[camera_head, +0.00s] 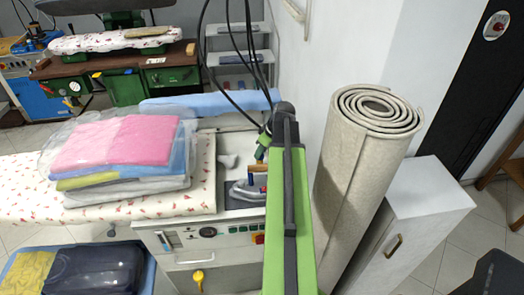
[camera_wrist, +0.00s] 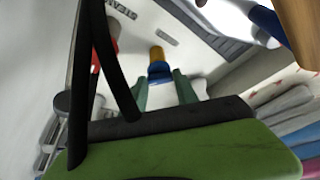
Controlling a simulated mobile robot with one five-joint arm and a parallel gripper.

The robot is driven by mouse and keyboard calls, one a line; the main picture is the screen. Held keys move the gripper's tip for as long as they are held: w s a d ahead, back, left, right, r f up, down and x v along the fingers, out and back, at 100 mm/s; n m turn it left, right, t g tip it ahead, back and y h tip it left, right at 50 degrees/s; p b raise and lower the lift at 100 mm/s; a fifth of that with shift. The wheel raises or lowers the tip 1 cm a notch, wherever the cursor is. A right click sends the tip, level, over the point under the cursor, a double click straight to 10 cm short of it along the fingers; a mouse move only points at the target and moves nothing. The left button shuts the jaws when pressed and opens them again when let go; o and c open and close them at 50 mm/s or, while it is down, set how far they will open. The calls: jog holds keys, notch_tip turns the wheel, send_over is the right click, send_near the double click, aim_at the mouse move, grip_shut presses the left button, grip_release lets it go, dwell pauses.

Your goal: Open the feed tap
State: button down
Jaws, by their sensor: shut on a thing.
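In the wrist view, a small tap with a blue handle and a yellow, brass-like body (camera_wrist: 157,53) stands on a pale panel. My gripper (camera_wrist: 160,82) has its two green fingers on either side of the blue part and is shut on it. In the head view, my gripper (camera_head: 262,150) points down behind the ironing unit, just beyond the iron. There the tap is too small and covered to make out clearly. Which way the handle is turned is hard to tell.
An iron with a wooden handle (camera_head: 257,180) rests close to my gripper. Folded bagged clothes (camera_head: 115,143) lie on the board (camera_head: 200,200). A yellow tap (camera_head: 198,278) is low on the unit's front. A rolled carpet (camera_head: 350,170) and white cabinet (camera_head: 410,215) stand right.

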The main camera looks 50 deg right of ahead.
jog(key=m, duration=0.1)
jog(key=m+h, duration=0.1)
jog(key=m, duration=0.2)
jog(key=shift+a+m+h, duration=0.3)
jog(key=shift+h, duration=0.1)
jog(key=shift+w+a+m+g+h, duration=0.1)
jog(key=shift+m+g+h, duration=0.25)
jog(key=shift+m, duration=0.9)
jog(key=shift+w+m+g+h, duration=0.15)
jog(key=shift+m+h, duration=0.4)
jog(key=shift+m, duration=0.7)
jog(key=c, duration=0.9)
grip_release()
jog(key=shift+c, duration=0.2)
jog(key=shift+s, duration=0.1)
